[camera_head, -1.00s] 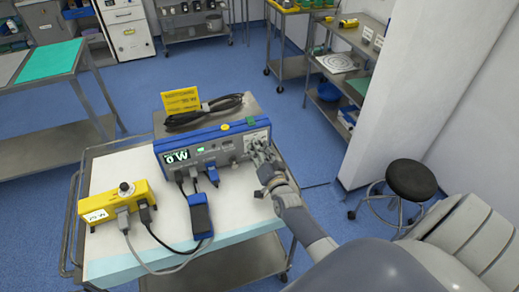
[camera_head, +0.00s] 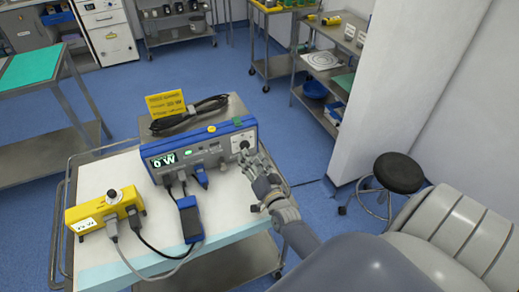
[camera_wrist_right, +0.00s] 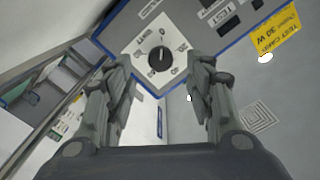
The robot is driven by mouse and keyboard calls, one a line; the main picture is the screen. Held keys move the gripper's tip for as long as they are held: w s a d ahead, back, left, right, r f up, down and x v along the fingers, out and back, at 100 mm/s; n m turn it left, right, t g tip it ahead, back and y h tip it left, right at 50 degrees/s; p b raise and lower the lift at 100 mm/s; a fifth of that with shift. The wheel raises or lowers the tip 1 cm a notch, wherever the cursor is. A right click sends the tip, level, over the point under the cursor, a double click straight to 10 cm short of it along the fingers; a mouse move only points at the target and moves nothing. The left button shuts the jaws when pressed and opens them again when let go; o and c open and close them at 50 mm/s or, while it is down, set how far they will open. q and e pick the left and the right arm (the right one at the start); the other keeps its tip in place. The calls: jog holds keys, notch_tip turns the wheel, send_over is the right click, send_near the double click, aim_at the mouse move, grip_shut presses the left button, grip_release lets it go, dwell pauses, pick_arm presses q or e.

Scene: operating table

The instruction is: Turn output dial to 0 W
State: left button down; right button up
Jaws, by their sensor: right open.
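The output dial (camera_head: 244,145) is a dark round knob on a pale square plate at the right end of the blue-framed grey unit (camera_head: 213,152). In the right wrist view the dial (camera_wrist_right: 159,58) shows whole, with printed marks around it. The unit's green display (camera_head: 164,160) reads 0 W. My right gripper (camera_head: 252,160) is in front of the panel, just below and right of the dial. In the wrist view its two fingers are spread to either side, apart from the dial, with nothing between them. My left gripper is out of view.
A yellow box (camera_head: 105,210) with a knob and cables stands on the cart (camera_head: 110,180) at left. A blue handheld box (camera_head: 189,219) lies before the unit. A yellow card (camera_head: 166,102) and coiled black cable (camera_head: 190,116) are behind it. A stool (camera_head: 398,173) stands at right.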

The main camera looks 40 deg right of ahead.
jog(key=v, duration=0.6)
jog(key=shift+s, duration=0.35)
